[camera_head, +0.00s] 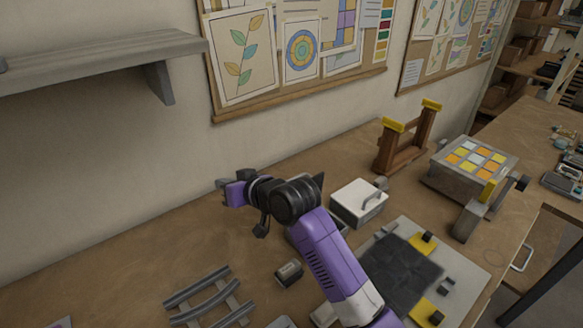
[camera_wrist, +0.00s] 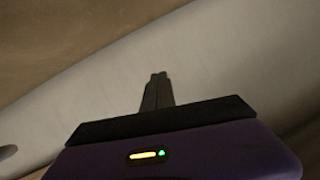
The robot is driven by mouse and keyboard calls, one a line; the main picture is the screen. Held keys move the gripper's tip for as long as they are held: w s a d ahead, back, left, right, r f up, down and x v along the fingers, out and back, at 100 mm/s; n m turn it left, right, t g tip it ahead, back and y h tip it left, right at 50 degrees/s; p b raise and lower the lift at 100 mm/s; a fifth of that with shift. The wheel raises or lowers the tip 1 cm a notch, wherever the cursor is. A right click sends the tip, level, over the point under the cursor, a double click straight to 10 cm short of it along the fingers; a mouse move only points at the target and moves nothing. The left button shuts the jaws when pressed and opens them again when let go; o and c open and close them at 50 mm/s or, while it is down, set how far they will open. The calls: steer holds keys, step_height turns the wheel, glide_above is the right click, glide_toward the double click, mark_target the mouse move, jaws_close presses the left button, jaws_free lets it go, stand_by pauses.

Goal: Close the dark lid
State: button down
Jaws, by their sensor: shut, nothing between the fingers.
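No dark lid shows clearly in either view. A white-lidded box (camera_head: 358,200) with a grey handle stands on the bench, its lid down. Left of it, a grey object (camera_head: 302,238) is mostly hidden behind my purple arm, and I cannot tell whether it has a dark lid. My gripper (camera_head: 222,184) is at the left end of my arm, near the wall side of the bench and left of the white-lidded box. In the wrist view my gripper (camera_wrist: 159,76) has its two dark fingers together, empty, in front of a plain pale surface.
A dark square panel (camera_head: 402,268) lies on a pale board with yellow clamps. A wooden stand (camera_head: 402,142) and a box with coloured tiles (camera_head: 475,160) stand at the back right. A shelf (camera_head: 100,62) juts from the wall.

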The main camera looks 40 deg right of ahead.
steer(key=w+d+r+n+g, duration=0.1)
steer(key=w+d+r+g, duration=0.25)
steer(key=d+g, duration=0.2)
steer(key=s+d+r+g+h, duration=0.2)
steer(key=s+d+r+g, duration=0.5)
steer(key=d, duration=0.3)
steer(key=s+f+t+p, duration=0.1)
steer(key=s+f+p, duration=0.1)
steer(key=f, duration=0.7)
steer(key=shift+s+d+f+p, duration=0.2)
steer(key=shift+s+p, duration=0.2)
steer(key=shift+s, duration=0.1)
steer(key=shift+t, duration=0.35)
